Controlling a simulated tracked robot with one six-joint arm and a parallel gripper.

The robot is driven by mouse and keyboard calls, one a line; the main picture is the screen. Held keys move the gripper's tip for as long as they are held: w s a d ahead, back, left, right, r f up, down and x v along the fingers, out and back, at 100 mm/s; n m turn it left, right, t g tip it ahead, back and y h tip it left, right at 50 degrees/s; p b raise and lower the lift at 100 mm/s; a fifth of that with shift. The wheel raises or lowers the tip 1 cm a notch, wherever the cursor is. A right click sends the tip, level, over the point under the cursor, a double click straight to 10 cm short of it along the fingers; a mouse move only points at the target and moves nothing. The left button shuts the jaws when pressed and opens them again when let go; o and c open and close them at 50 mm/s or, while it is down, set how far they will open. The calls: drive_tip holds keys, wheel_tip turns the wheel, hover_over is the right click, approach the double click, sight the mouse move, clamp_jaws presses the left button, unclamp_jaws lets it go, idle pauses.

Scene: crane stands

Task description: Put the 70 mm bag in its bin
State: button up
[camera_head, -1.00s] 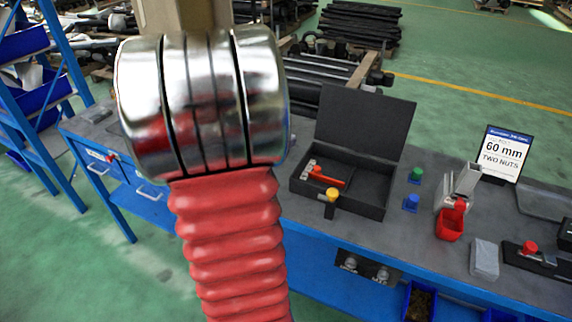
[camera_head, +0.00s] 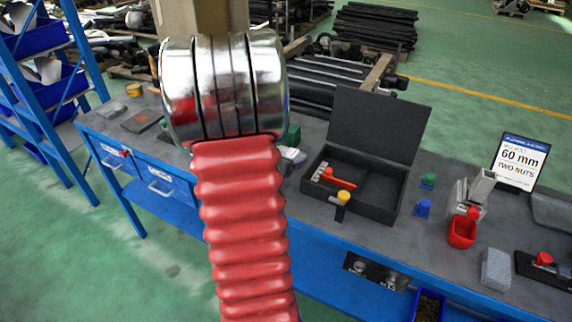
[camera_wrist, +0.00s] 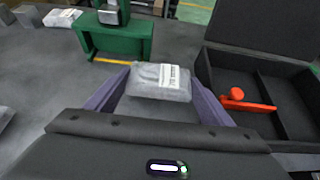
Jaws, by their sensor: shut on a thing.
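In the wrist view my gripper (camera_wrist: 160,84) is shut on a clear plastic bag (camera_wrist: 160,93) with grey contents and a white label. The label's print is too small to read, so its size cannot be told. The bag lies between the two purple fingers, above the dark bench. Blue bins (camera_head: 70,87) stand on a rack at the left in the head view; which one belongs to the bag cannot be told.
An open black case (camera_head: 376,205) with a red-handled tool lies right of my arm. A green block-like stand (camera_wrist: 115,40) is just beyond the bag. Another pale bag (camera_wrist: 62,18) lies farther left. A "60 mm, two nuts" sign (camera_head: 519,160) stands at right.

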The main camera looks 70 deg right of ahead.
drive_tip(key=shift+f, duration=1.5)
drive_tip(key=shift+f, duration=0.1)
drive_tip(key=o, duration=1.2)
drive_tip(key=shift+v, duration=6.05)
drive_tip(key=shift+a, duration=0.1)
